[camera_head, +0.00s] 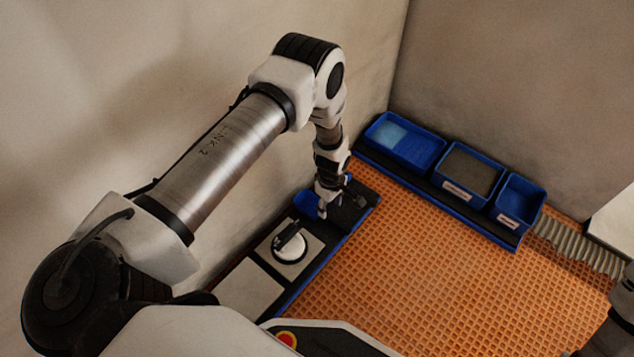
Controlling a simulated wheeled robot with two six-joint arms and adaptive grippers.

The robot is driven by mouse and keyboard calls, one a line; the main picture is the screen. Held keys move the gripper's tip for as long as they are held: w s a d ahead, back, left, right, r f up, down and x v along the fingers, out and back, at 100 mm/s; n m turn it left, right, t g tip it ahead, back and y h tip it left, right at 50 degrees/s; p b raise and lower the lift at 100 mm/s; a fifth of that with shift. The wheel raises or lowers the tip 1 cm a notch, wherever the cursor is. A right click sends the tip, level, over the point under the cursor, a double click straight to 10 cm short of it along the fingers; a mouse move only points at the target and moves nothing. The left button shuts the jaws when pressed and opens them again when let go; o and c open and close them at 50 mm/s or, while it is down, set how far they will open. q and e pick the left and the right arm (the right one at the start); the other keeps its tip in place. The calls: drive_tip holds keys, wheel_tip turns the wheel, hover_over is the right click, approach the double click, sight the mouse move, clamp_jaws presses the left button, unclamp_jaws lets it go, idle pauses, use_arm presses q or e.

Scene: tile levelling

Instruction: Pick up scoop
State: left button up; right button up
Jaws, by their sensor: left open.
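My left gripper (325,212) reaches down over the far end of the dark tray (334,238) along the left wall. It is open. A small blue object (306,203), which looks like the scoop, lies right beside the gripper's left side. The gripper and wrist partly cover it, and I cannot tell whether the fingers touch it. My right gripper does not show.
A suction cup tool (289,245) sits on a pale tile in the same tray, near a second pale tile (250,290). Several blue bins stand along the back wall, including a grey-filled one (470,172). A ribbed hose (580,248) lies at the right. The orange waffle floor (420,270) is clear.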

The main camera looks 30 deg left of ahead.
sight(330, 216)
use_arm(q)
drive_tip(key=shift+w+a+f+n+b, duration=0.15)
drive_tip(key=shift+w+f, duration=0.15)
drive_tip(key=shift+f, duration=0.2)
drive_tip(key=shift+w+d+f+n+b, duration=0.15)
drive_tip(key=shift+w+f, duration=0.1)
drive_tip(key=shift+f, duration=0.25)
drive_tip(key=shift+w+a+f+b, duration=0.1)
drive_tip(key=shift+f+b, duration=0.2)
drive_tip(key=shift+f, duration=0.05)
wheel_tip(330, 216, down, 7)
drive_tip(key=b, duration=0.5)
drive_tip(key=shift+a+r, duration=0.1)
drive_tip(key=shift+r, duration=0.2)
clamp_jaws()
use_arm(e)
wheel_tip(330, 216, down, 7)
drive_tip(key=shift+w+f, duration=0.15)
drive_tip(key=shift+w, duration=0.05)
